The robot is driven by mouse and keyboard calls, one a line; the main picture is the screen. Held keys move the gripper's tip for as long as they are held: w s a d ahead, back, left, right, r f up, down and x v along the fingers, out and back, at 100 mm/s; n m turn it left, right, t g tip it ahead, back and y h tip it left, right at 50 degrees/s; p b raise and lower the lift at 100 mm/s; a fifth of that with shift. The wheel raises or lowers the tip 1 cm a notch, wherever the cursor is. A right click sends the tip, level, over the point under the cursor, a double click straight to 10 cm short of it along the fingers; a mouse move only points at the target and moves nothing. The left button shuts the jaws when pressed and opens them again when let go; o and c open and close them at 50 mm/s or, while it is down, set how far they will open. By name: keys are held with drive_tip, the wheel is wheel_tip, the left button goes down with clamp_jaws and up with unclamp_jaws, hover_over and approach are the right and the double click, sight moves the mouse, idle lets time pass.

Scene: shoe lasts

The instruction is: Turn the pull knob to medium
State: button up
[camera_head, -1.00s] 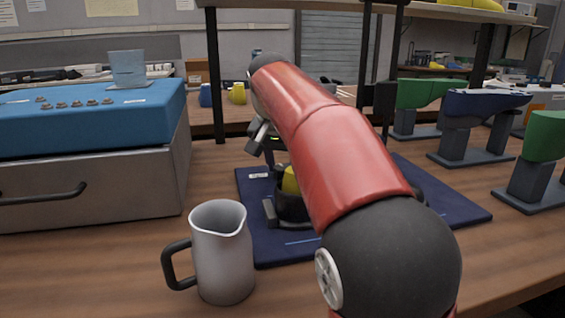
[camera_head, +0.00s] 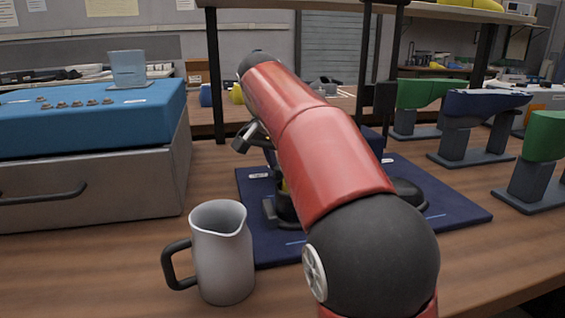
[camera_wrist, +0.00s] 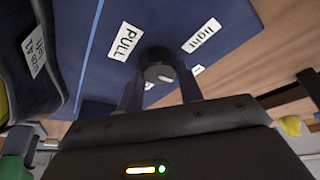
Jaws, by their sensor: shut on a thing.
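The pull knob (camera_wrist: 158,66) is a small dark round knob on a dark blue panel (camera_wrist: 90,60) in the wrist view. A pale mark shows on its face. A "PULL" label (camera_wrist: 127,42) lies to its upper left and a "light" label (camera_wrist: 202,35) to its upper right. Two more labels by the knob are partly covered, and I cannot read them. My gripper (camera_wrist: 160,77) is shut on the knob, one finger on each side. In the head view my arm hides the knob and the fingers.
A grey metal pitcher (camera_head: 222,255) stands on the wooden bench at the front left. A blue-topped metal drawer unit (camera_head: 90,185) is at the left. Shoe lasts on stands, green (camera_head: 420,92) and blue (camera_head: 485,103), are at the right. A dark blue mat (camera_head: 455,208) lies under my arm.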

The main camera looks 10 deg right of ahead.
drive_tip(key=o, duration=1)
drive_tip(key=v, duration=0.7)
drive_tip(key=shift+s+a+r, duration=0.15)
drive_tip(key=shift+r, duration=0.2)
